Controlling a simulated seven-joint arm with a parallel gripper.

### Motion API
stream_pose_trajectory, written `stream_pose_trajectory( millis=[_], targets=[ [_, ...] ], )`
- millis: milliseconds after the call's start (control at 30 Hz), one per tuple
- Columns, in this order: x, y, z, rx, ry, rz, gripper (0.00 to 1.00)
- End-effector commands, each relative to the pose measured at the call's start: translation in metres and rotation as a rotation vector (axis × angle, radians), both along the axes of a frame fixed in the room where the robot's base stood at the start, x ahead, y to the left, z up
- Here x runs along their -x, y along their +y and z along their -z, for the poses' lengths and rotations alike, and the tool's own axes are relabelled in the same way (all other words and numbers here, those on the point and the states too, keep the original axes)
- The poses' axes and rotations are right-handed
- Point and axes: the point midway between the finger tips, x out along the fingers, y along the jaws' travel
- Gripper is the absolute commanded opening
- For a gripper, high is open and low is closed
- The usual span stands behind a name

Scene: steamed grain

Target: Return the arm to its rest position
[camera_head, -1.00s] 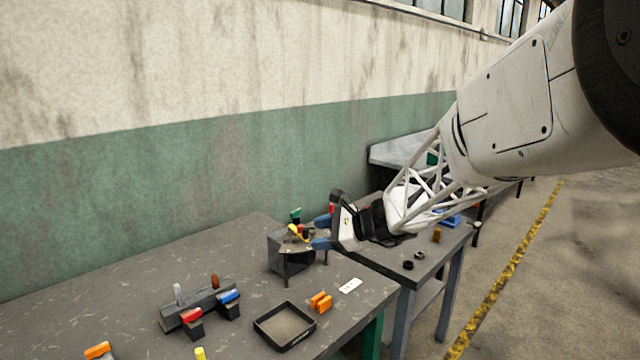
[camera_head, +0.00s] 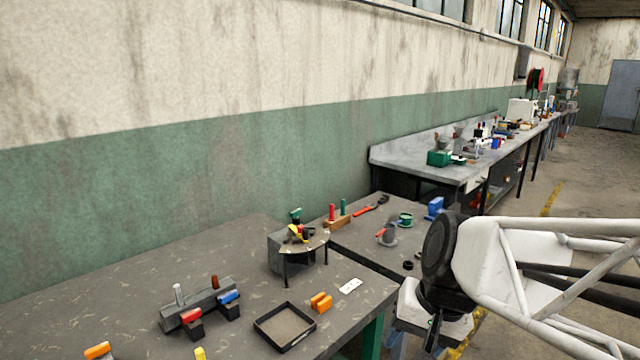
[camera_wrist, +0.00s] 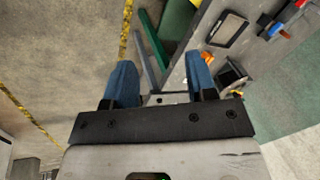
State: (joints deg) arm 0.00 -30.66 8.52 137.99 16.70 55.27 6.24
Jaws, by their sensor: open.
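My gripper shows in the wrist view (camera_wrist: 162,85), with its two blue fingers wide apart and nothing between them. In the head view my arm comes in from the right, and its wrist (camera_head: 435,305) hangs beside the right end of the near table (camera_head: 130,275). The fingers themselves are hidden or out of frame there. The gripper is apart from the table and its objects.
The near table holds a black tray (camera_head: 285,327), an orange block (camera_head: 321,302), a white card (camera_head: 350,286), a grey box stand (camera_head: 290,262) and a rack with coloured handles (camera_head: 200,303). A second table (camera_head: 345,236) adjoins. Open floor (camera_head: 590,190) lies right.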

Motion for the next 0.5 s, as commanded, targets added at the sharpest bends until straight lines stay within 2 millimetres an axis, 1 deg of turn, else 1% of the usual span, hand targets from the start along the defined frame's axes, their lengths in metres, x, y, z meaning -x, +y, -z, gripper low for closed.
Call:
stream_pose_trajectory(
  millis=[33, 100, 200, 333, 500],
  targets=[
    [0.014, -0.008, 0.001, 0.051, -0.02, -0.034, 0.52],
    [0.029, -0.019, 0.003, 0.12, -0.04, -0.083, 0.52],
    [0.045, -0.032, 0.006, 0.202, -0.063, -0.139, 0.52],
    [0.058, -0.042, 0.008, 0.268, -0.081, -0.185, 0.52],
    [0.063, -0.046, 0.009, 0.297, -0.087, -0.204, 0.52]
  ],
)
